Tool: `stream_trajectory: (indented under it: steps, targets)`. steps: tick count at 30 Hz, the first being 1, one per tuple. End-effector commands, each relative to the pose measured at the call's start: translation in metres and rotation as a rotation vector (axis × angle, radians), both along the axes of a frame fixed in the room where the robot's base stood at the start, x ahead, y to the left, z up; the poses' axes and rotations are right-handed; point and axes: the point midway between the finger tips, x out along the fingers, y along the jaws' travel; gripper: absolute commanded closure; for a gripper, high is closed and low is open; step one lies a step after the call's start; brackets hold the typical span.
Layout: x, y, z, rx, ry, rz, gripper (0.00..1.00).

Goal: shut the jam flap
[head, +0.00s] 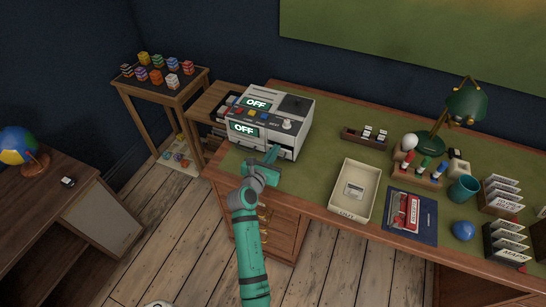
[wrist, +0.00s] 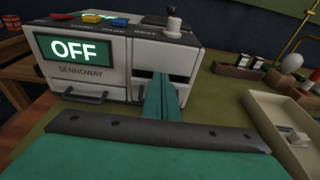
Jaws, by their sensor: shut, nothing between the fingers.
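The white machine (head: 265,118) stands on the desk's left end, with OFF lit on its screens. It also shows in the wrist view (wrist: 120,75), labelled SENNOWAY. Its right front has a dark opening (wrist: 199,77), with a pale panel (wrist: 190,92) below it that looks like the jam flap. How far the flap is tilted is hard to tell. My gripper (head: 273,152) is shut and empty, in front of the right front. In the wrist view its fingers (wrist: 164,82) cover part of the opening and panel; contact cannot be told.
A cream tray (head: 353,190) lies right of my gripper. A dark wooden holder (head: 366,136) and green lamp (head: 466,103) stand farther right. A side table (head: 160,80) with striped blocks is behind left. Green desktop between machine and tray is clear.

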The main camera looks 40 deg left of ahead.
Motion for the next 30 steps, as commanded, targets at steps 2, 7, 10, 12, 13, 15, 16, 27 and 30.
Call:
stream_trajectory:
  steps: [2, 7, 10, 12, 13, 15, 16, 27, 30]
  targets:
    - [0.004, 0.001, 0.003, 0.0, -0.001, 0.0, 1.0]
    - [0.007, 0.002, 0.004, 0.0, -0.001, 0.0, 1.0]
    - [0.009, 0.003, 0.005, 0.0, 0.0, 0.0, 1.0]
    - [0.009, 0.003, 0.005, 0.0, 0.0, 0.0, 1.0]
    - [0.009, 0.003, 0.005, 0.0, 0.0, 0.0, 1.0]
    - [0.009, 0.003, 0.005, 0.0, 0.0, 0.0, 1.0]
    - [0.009, 0.003, 0.005, 0.0, 0.0, 0.0, 1.0]
    - [0.009, 0.003, 0.007, 0.0, -0.001, 0.0, 1.0]
    - [0.006, 0.002, 0.014, 0.002, 0.0, 0.0, 1.0]
